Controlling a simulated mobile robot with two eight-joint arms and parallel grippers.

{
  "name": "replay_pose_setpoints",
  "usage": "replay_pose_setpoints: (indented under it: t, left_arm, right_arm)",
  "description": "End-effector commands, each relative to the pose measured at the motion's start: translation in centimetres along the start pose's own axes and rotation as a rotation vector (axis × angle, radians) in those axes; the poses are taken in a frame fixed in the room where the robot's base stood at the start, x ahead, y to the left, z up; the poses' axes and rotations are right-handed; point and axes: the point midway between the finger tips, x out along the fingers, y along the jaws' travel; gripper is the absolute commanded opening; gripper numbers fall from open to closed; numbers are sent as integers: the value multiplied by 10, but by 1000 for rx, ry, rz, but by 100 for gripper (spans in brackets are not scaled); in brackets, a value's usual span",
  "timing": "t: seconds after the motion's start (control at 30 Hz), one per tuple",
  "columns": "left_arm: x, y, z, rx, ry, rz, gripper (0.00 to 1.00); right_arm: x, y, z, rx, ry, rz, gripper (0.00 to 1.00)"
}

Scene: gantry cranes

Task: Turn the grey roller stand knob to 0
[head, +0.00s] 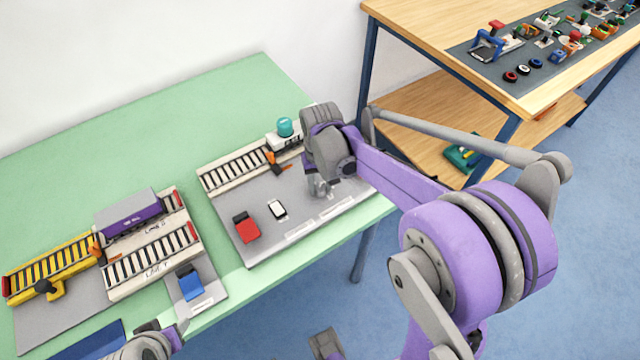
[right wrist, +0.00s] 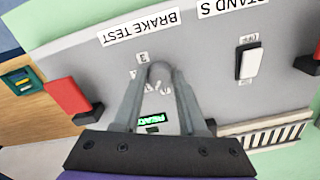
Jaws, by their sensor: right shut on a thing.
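The grey roller stand knob (right wrist: 160,75) is a small round grey knob on the grey panel (right wrist: 220,85), with a small "3" label just beyond it. My right gripper (right wrist: 159,82) is shut on it, one finger on each side. The fingers hide part of the dial, so I cannot tell its setting. In the head view, my right gripper (head: 320,188) reaches down to the right part of the panel (head: 268,210), and its wrist hides the knob. My left gripper (head: 155,342) shows only partly at the lower left edge, its jaws unclear.
A red lever (right wrist: 68,97) and a white rocker switch (right wrist: 248,62) flank the knob. In the head view, a red block (head: 246,227), a white switch (head: 277,209) and a teal dome (head: 285,127) share the stand. Track sections (head: 150,255) lie to the left.

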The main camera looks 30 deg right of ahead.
Motion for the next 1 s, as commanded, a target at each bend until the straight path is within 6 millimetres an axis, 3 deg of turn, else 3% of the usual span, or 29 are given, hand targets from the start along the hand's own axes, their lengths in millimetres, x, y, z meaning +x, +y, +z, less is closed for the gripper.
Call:
replay_pose_setpoints:
  t: [0.5,1.0]
  left_arm:
    - [2,0,1,0,-1,0,50]
    - [2,0,1,0,-1,0,50]
  right_arm:
    - [0,2,-1,-445,1,0,0]
    - [0,2,-1,-626,1,1,0]
